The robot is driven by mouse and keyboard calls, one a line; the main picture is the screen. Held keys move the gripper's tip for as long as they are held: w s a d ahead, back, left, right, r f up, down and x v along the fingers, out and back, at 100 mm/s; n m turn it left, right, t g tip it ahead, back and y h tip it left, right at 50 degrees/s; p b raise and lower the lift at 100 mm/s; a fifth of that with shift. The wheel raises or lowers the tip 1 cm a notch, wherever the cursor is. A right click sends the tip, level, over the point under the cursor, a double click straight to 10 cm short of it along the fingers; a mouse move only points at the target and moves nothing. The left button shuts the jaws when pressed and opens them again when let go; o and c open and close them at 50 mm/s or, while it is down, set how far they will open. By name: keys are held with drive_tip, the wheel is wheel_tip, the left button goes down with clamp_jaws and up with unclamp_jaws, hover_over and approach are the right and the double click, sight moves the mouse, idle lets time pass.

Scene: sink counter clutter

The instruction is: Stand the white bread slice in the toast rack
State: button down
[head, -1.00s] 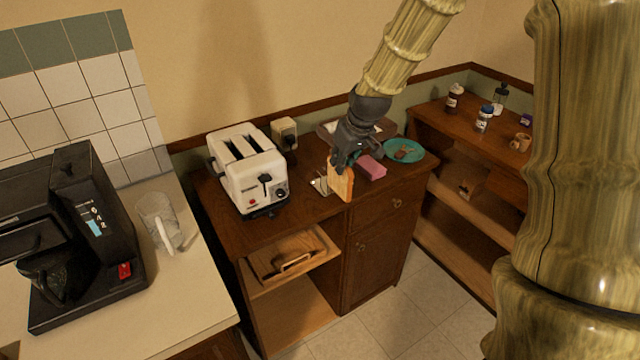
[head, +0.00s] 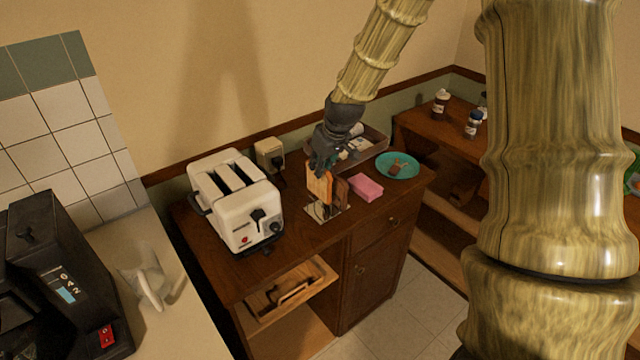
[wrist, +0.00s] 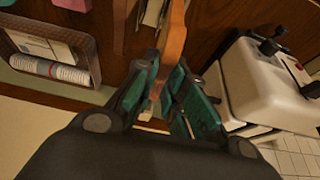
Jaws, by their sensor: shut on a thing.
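The slice shows edge-on between the fingers in the wrist view (wrist: 173,42). The toast rack (head: 323,212), small and metallic, is on the wooden counter directly under the slice in the head view. The slice overlaps the rack, and I cannot tell whether its lower edge is between the wires or above them. A darker brown slice (head: 342,191) stands just right of the held slice, at the rack's right side.
The white toaster (head: 236,200) stands left of the rack. A pink sponge (head: 367,187) lies to the right, with a teal plate (head: 397,166) beyond. A grey tray (head: 372,142) sits behind, near the wall. The counter front between toaster and rack is clear.

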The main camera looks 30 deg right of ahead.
sight(320, 182)
drive_tip(key=shift+x, duration=0.95)
drive_tip(key=shift+s+f+p, duration=0.4)
drive_tip(key=shift+f, duration=0.2)
drive_tip(key=shift+d+f+p, duration=0.1)
drive_tip(key=shift+f+p, duration=0.4)
drive_tip(key=shift+f, duration=1.2)
drive_tip(key=shift+w, duration=0.1)
drive_tip(key=shift+f, duration=0.1)
drive_tip(key=c, duration=1.5)
unclamp_jaws()
drive_tip(key=shift+r, duration=0.25)
drive_tip(key=shift+b+v, duration=1.55)
drive_tip(key=shift+v, duration=4.4)
